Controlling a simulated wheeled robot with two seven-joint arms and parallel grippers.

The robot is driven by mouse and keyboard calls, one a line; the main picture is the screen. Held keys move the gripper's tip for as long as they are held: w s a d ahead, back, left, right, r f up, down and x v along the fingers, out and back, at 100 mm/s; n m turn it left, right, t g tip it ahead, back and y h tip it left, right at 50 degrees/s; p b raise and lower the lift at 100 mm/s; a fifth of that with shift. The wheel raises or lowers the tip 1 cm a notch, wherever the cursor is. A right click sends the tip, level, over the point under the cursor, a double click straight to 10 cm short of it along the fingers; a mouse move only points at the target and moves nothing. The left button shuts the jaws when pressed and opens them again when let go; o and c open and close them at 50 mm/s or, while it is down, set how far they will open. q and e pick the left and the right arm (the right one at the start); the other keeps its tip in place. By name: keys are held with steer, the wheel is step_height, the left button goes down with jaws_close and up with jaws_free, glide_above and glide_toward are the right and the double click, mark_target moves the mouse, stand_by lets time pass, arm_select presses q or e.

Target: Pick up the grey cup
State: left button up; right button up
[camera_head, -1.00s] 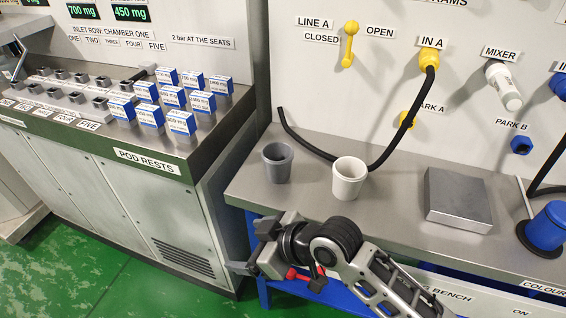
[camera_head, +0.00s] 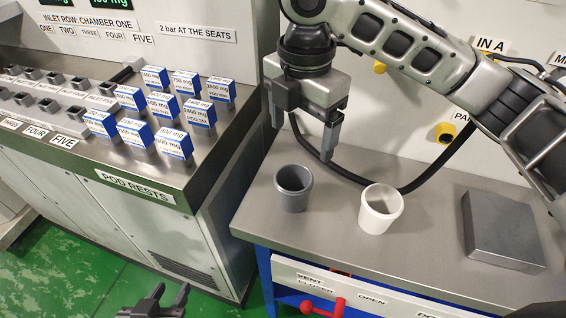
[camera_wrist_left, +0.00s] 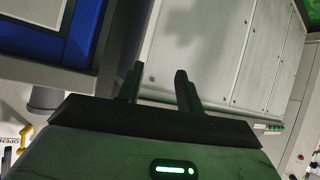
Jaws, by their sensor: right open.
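The grey cup (camera_head: 293,188) stands upright on the steel bench top, near its left end, with its open mouth up. A white cup (camera_head: 380,210) stands to its right, apart from it. My right gripper (camera_head: 303,138) is open and empty, its fingers pointing down, above and behind the grey cup in the picture. It does not appear to touch the cup. My left gripper (camera_head: 167,298) is low at the bottom edge, in front of the cabinet and away from the cups. Its fingers, also in the left wrist view (camera_wrist_left: 158,88), are apart with nothing between them.
A black hose (camera_head: 405,188) curves behind the cups. A grey block (camera_head: 502,230) lies on the bench to the right. Blue-and-white boxes (camera_head: 173,141) stand on the pod rests cabinet at left. A red valve handle (camera_head: 325,307) sticks out below the bench front.

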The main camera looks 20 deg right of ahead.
glide_toward(293, 189)
steer(key=s, duration=0.2)
steer(key=s+b, duration=0.1)
steer(key=shift+f, duration=0.25)
steer(key=shift+w+f, duration=0.1)
steer(key=shift+f, duration=0.8)
steer(key=shift+w+a+f, duration=0.15)
steer(key=shift+a+f, duration=0.05)
steer(key=shift+f, duration=1)
steer(key=shift+w+a+f, duration=0.1)
steer(key=shift+a+f, duration=0.05)
steer(key=shift+f, duration=1)
arm_select(q)
steer(key=shift+s+d+f, duration=0.15)
steer(key=shift+s+f, duration=0.35)
steer(key=shift+s, duration=0.05)
arm_select(e)
steer(key=c, duration=1.1)
